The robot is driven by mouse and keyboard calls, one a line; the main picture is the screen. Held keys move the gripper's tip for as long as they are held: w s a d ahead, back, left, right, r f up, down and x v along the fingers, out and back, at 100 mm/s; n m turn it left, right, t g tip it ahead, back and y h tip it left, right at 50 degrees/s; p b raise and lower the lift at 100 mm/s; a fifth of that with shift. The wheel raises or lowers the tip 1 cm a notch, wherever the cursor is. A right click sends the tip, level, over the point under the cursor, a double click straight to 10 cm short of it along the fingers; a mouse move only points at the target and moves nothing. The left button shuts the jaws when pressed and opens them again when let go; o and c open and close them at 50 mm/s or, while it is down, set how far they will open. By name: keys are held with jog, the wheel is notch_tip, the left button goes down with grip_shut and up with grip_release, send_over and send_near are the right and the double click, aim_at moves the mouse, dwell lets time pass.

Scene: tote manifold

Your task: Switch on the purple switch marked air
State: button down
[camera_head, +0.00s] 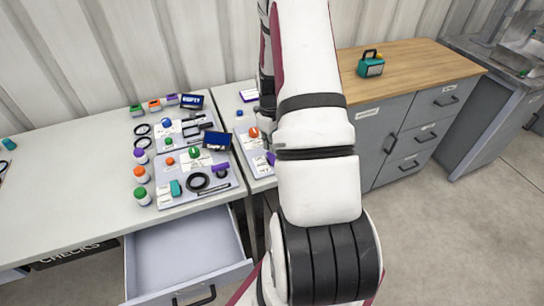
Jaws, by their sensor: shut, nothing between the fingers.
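Several purple parts show, but no "air" marking is legible. One purple part (271,158) sits on the right panel (262,170), partly hidden by my arm. Another purple part (220,167) lies on the left panel (222,190). I cannot tell which is the switch, or its position. My gripper (267,108) shows only as a dark sliver at the left edge of my arm, above the right panel. It is shut and empty; its tips are mostly hidden, and contact with anything cannot be made out.
An open drawer (188,258) juts out below the left bench (75,170). Capped bottles (141,175) and small displays (217,141) stand by the panels. A teal device (370,65) sits on the wooden-topped cabinet (425,62). Floor at right is clear.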

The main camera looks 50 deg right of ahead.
jog(key=shift+f+b, duration=0.35)
jog(key=shift+f, duration=0.85)
dwell(0.7)
jog(key=shift+r+p, duration=1.7)
jog(key=shift+r, duration=1.85)
